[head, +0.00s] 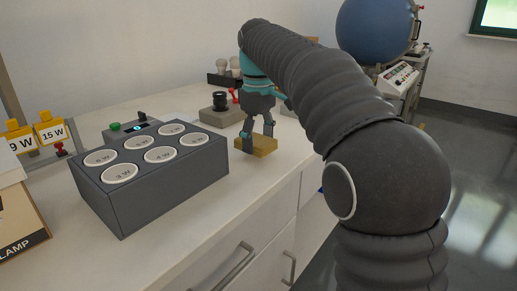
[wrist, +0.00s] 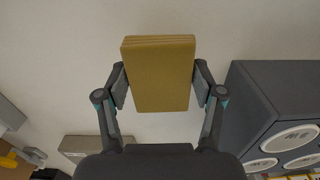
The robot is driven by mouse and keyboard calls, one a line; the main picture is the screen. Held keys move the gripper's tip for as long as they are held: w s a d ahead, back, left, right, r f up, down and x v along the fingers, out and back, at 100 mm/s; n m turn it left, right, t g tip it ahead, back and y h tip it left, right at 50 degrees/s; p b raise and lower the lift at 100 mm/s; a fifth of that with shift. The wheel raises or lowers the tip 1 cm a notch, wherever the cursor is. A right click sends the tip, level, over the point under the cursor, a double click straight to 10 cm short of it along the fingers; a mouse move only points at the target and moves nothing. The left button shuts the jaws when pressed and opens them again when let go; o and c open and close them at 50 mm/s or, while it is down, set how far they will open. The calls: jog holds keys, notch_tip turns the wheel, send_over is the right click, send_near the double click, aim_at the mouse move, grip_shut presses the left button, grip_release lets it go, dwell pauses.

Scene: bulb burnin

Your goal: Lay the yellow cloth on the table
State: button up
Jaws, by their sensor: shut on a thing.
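The yellow cloth (head: 258,146) is a folded, flat, mustard-coloured pad. My gripper (head: 256,137) is shut on it from above, near the front edge of the white table (head: 203,213). In the wrist view the cloth (wrist: 160,80) sits between the two fingers of my gripper (wrist: 160,88), one pressed on each side. The pale tabletop (wrist: 55,40) lies behind it. I cannot tell for sure whether the cloth touches the table or hangs just above it.
A dark grey box (head: 150,185) with several round wattage-labelled lids stands left of the cloth. A lamp socket device (head: 219,112) stands behind my gripper, with bulbs in a rack (head: 224,78) farther back. Yellow wattage tags (head: 50,130) stand at left. Bare tabletop lies in front of the cloth.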

aim_at(259, 140)
jog(key=shift+f, duration=1.1)
jog(key=shift+f, duration=0.2)
jog(key=o, duration=1.1)
jog(key=shift+r, duration=0.1)
notch_tip(259, 140, up, 12)
jog(key=shift+f+p, duration=0.25)
jog(key=shift+p, duration=0.45)
jog(key=shift+r, duration=0.35)
